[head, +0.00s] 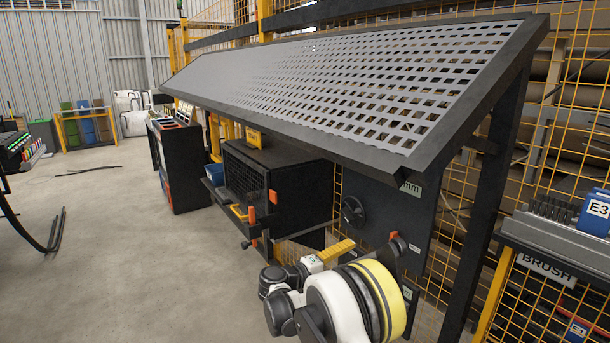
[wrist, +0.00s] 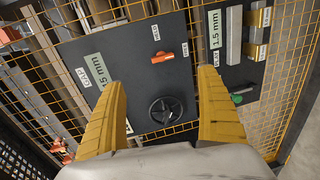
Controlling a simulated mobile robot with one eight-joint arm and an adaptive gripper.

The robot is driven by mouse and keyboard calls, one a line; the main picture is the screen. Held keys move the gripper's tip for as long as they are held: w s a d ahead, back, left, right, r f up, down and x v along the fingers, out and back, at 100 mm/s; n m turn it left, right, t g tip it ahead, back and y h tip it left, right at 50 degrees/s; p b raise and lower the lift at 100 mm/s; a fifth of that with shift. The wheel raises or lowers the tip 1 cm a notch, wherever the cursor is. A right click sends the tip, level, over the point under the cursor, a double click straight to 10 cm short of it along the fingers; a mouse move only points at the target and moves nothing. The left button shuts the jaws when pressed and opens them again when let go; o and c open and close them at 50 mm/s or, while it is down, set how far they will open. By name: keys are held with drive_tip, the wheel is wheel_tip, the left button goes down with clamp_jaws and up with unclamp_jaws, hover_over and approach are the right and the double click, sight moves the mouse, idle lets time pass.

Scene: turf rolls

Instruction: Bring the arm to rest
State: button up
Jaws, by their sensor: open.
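My gripper (wrist: 162,78) is open in the wrist view, its two ribbed yellow fingers spread wide with nothing between them. It faces a dark panel (wrist: 135,62) with a black handwheel (wrist: 166,111) and an orange lever (wrist: 162,58). The handwheel shows low between the fingers; I cannot tell how far off it is. In the head view my arm (head: 345,303) is at the bottom centre, below the sloping perforated table. A yellow finger of my gripper (head: 336,251) shows there, beside the panel (head: 385,205); the other finger is not clear.
The sloping perforated table (head: 370,75) hangs over my arm, with a dark post (head: 490,200) on the right. A black caged box (head: 275,185) stands left of the panel. A brush shelf (head: 550,240) is at the right. The floor (head: 130,250) on the left is mostly clear.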

drive_tip(key=s+d+r+m+g+y, duration=0.1)
drive_tip(key=s+d+r+y, duration=0.2)
drive_tip(key=s+d+r, duration=0.4)
drive_tip(key=s+d+r+m+g+y, duration=0.1)
drive_tip(key=s+d+r+g+y, duration=0.15)
drive_tip(key=s+r, duration=0.4)
drive_tip(key=s+a+f+m+y, duration=0.1)
drive_tip(key=s+y, duration=0.3)
drive_tip(key=s, duration=1)
drive_tip(key=s+a+f+m+t+y, duration=0.1)
drive_tip(key=s+a+f+m+y, duration=0.1)
drive_tip(key=s, duration=1.3)
drive_tip(key=shift+s+f+m+y, duration=0.2)
drive_tip(key=shift+f+m+y, duration=0.55)
drive_tip(key=shift+y, duration=0.3)
drive_tip(key=shift+a, duration=0.1)
